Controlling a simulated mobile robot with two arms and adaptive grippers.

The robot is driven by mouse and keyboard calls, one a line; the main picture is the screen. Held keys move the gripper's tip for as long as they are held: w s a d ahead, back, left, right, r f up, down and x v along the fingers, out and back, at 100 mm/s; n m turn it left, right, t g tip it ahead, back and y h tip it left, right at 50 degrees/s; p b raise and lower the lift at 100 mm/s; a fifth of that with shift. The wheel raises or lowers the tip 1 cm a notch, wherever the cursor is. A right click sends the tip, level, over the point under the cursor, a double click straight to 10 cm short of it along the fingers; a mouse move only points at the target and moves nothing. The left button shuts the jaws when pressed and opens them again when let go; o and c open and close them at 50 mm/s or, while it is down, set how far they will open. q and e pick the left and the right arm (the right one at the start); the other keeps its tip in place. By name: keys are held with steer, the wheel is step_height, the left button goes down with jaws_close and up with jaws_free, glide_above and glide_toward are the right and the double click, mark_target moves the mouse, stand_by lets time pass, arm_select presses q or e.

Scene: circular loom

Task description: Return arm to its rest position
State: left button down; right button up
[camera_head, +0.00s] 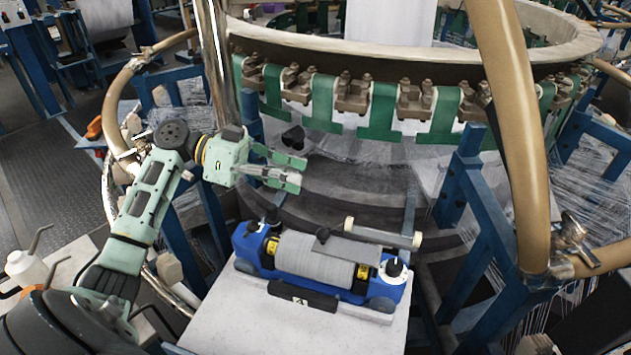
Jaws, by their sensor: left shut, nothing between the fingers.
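My left arm (150,195) comes in from the left, its mint-green links bent at the elbow. My left gripper (299,174) is stretched out to the right in front of the loom's lower part. It is shut and holds nothing. It hangs above and behind the blue device (250,257) with a grey roll (312,258), apart from it. My right arm and gripper are not in view.
The circular loom's ring (300,57) with green straps stands behind. A metal post (216,62) rises close to the arm. Blue frame beams (466,190) and a tan hose (515,130) are at the right.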

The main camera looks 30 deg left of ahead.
arm_select(q)
steer(key=shift+v, duration=2.2)
